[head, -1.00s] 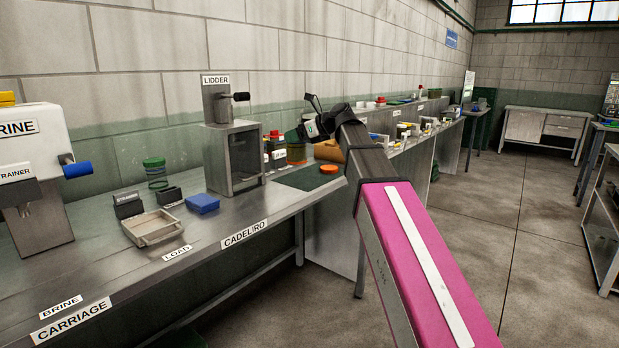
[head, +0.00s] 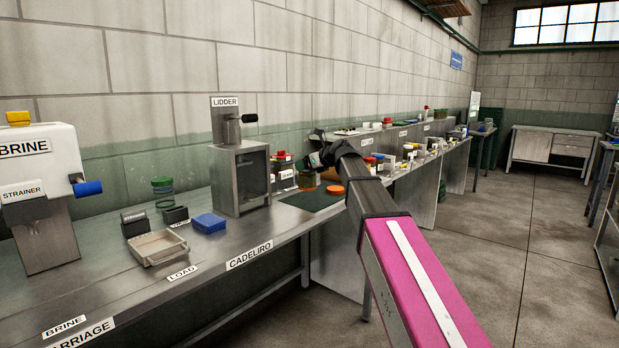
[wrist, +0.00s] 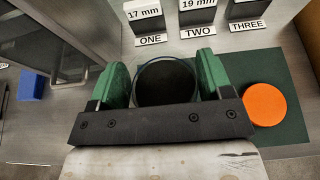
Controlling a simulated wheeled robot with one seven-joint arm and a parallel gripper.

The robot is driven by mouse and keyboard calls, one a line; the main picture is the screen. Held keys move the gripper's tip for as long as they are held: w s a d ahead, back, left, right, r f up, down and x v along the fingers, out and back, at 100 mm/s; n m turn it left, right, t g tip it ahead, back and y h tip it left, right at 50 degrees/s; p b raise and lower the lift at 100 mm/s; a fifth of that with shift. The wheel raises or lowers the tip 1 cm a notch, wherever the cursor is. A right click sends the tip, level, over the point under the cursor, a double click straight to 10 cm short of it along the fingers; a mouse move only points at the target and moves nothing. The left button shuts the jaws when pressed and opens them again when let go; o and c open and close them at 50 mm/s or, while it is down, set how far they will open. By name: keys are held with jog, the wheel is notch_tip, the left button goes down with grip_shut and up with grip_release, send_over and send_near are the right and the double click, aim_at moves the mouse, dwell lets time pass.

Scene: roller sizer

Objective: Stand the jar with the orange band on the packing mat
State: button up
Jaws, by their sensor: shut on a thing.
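In the wrist view, my gripper (wrist: 163,80) has its two green finger pads on either side of a round jar (wrist: 166,84). I see the jar from above as a thin clear rim around a dark inside. No orange band shows from this angle. The jar is over the dark green mat (wrist: 290,65); I cannot tell whether its base touches it. The mat also shows in the head view (head: 308,202), on the steel bench right of the lidder.
A flat orange disc (wrist: 264,104) lies on the mat, right of the jar. Blocks labelled ONE (wrist: 145,18), TWO (wrist: 197,12) and THREE (wrist: 245,8) stand behind the mat. The steel lidder (head: 240,175) stands close on the left. A blue block (head: 208,222) lies further left.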

aim_at(315, 173)
jog(key=shift+w+d+f, duration=0.35)
jog(key=shift+w+f, duration=0.05)
jog(key=shift+w, duration=0.1)
jog(key=shift+f, duration=2)
jog(key=shift+f, duration=0.1)
jog(key=o, duration=1.4)
jog(key=shift+o, duration=0.2)
jog(key=shift+s+d, duration=0.1)
jog(key=shift+d, duration=0.05)
jog(key=v, duration=1.1)
jog(key=shift+s+d+r, duration=0.15)
jog(key=shift+d+r, duration=0.1)
jog(key=shift+r, duration=0.15)
